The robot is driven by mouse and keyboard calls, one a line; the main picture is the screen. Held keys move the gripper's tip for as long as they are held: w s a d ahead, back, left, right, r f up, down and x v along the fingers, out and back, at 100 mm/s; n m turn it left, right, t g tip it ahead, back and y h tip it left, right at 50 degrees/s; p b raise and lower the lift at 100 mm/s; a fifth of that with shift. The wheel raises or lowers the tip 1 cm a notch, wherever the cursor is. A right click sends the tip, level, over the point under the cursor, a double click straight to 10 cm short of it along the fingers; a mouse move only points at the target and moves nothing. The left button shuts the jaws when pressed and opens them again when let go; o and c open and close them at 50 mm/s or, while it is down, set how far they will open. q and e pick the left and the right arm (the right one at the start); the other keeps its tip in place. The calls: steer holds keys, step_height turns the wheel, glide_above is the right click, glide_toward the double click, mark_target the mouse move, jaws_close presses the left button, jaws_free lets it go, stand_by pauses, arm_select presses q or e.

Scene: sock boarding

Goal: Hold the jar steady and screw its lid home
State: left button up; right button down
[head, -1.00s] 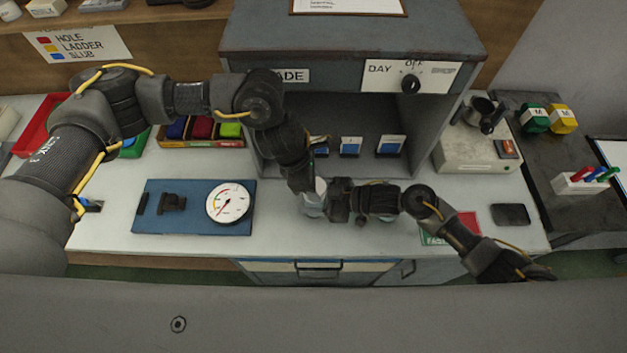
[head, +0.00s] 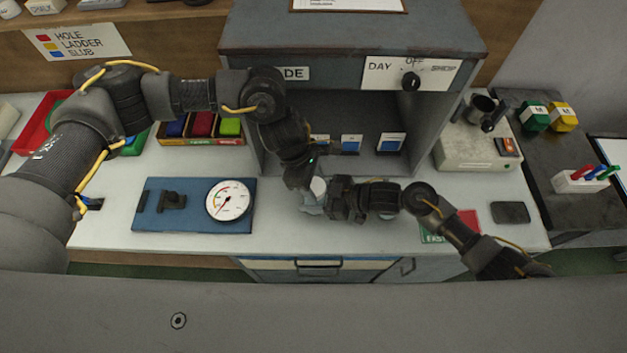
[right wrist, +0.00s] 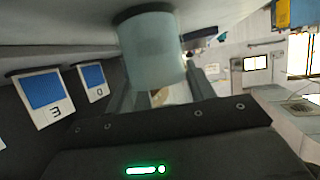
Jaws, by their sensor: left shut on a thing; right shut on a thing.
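The pale blue-grey jar (head: 312,209) stands on the bench in front of the cabinet opening, mostly covered by my grippers. It shows as a pale cylinder in the right wrist view (right wrist: 152,50), with a dark band at its upper end in that picture. My right gripper (head: 332,199) comes in low from the right and is shut on the jar, its fingers on either side. My left gripper (head: 304,186) comes down from above and is shut at the jar's top, where a whitish round part, seemingly the lid (head: 319,187), shows. How the lid sits is hidden.
A blue board with a round dial gauge (head: 229,201) lies to the left. The cabinet (head: 350,38) stands close behind, with blue-and-white cards (head: 351,143) inside. A red-and-green card (head: 437,237) lies under my right arm. The bench front between the board and jar is clear.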

arm_select(q)
steer(key=o, duration=0.9)
steer(key=shift+r, duration=0.1)
steer(key=shift+r, duration=2.2)
steer(key=shift+c, duration=0.2)
